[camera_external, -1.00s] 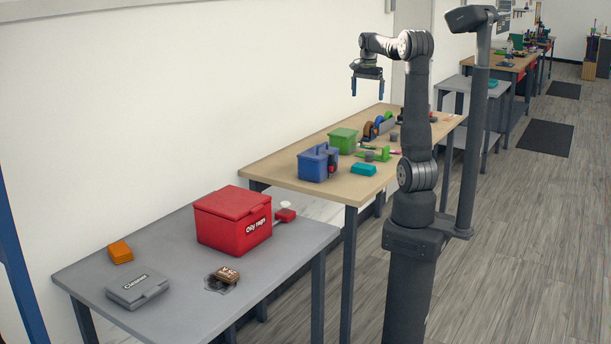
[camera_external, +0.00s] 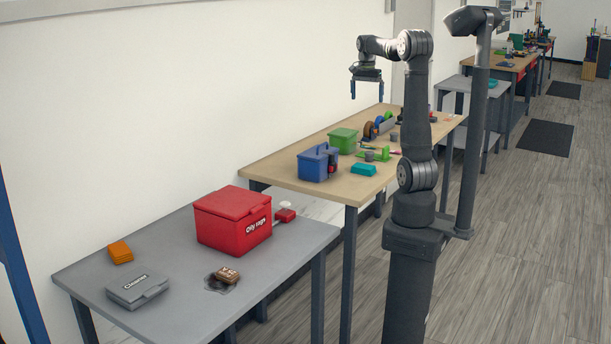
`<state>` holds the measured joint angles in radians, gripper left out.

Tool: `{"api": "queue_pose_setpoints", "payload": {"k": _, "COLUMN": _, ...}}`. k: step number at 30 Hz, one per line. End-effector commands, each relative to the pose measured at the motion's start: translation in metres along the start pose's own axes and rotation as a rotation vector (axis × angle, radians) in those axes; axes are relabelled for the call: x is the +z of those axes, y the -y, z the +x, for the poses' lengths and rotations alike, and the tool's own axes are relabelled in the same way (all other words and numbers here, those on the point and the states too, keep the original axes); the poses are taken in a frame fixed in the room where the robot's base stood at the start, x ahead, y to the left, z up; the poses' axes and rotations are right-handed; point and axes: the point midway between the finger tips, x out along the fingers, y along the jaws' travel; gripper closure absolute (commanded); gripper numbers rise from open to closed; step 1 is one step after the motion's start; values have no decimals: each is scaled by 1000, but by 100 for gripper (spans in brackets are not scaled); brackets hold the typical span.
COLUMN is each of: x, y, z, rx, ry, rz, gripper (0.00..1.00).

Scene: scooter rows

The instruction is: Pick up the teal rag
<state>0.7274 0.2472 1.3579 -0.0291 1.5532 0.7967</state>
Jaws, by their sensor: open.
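The teal rag (camera_external: 363,170) is a small folded block lying on the wooden table (camera_external: 285,168), near its front edge. My gripper (camera_external: 367,90) is open and empty, its two blue fingers pointing down. It hangs high above the wooden table, well clear of the rag. Another teal item (camera_external: 491,84) lies on a grey table farther back.
A blue caddy (camera_external: 318,163), a green bin (camera_external: 343,140) and several small parts stand near the rag.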

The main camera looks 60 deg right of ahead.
Motion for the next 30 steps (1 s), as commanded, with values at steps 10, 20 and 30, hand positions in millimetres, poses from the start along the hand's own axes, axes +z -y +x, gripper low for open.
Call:
{"api": "queue_pose_setpoints", "payload": {"k": 10, "x": 60, "y": 3, "z": 134, "rx": 544, "ry": -98, "rz": -860, "gripper": 0}}
{"api": "queue_pose_setpoints", "payload": {"k": 20, "x": 121, "y": 4, "z": 217, "rx": 1217, "ry": -109, "rz": -1958, "gripper": 0}}
{"api": "queue_pose_setpoints", "payload": {"k": 30, "x": 165, "y": 12, "z": 250, "rx": 1700, "ry": -42, "rz": -2580, "gripper": 0}}
